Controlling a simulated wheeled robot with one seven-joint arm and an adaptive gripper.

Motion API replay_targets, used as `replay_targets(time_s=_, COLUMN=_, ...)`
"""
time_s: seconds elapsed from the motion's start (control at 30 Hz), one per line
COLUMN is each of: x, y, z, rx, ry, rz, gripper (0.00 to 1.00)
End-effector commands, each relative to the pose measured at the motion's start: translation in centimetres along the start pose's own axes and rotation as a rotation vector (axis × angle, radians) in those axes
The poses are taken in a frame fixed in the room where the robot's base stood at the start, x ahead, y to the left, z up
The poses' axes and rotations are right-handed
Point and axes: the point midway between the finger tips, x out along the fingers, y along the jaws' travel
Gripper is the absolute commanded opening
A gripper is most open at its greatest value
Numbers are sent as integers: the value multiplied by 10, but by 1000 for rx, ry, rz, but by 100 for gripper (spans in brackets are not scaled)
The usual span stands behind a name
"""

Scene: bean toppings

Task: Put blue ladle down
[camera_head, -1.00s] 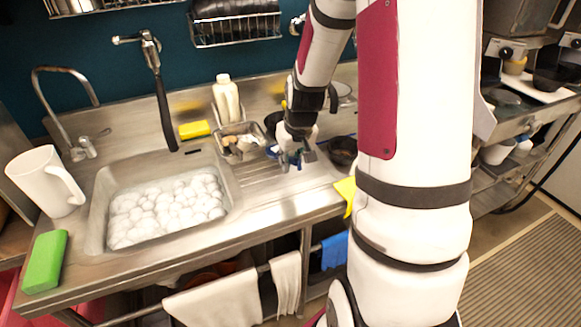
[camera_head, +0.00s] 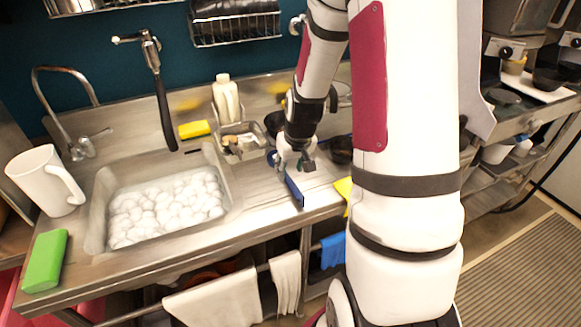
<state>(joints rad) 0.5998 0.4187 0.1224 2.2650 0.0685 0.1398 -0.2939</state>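The blue ladle (camera_head: 294,192) shows as a long blue strip at the right part of the sink counter (camera_head: 255,215). It slants from under my gripper down toward the counter's front edge. My gripper (camera_head: 291,168) points down over the ladle's upper part and appears shut on it. The fingers are small in this view and partly hide the ladle. I cannot tell whether the ladle touches the counter.
A sink basin (camera_head: 100,215) full of white round shapes is on the left. A metal tray (camera_head: 240,129), a white bottle (camera_head: 226,99) and a yellow sponge (camera_head: 194,129) stand behind. A dark bowl (camera_head: 342,150) is right of my gripper. The ribbed counter left of the ladle is clear.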

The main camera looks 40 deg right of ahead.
Motion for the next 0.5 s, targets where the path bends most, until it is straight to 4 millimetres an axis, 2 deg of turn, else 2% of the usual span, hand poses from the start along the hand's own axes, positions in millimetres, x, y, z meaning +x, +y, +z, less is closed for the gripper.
replay_targets(time_s=0.17, x=-13, y=0, z=-2, rx=0, ry=4, rz=1, gripper=39)
replay_targets(time_s=0.5, x=-78, y=1, z=-2, rx=1, ry=6, rz=2, gripper=39)
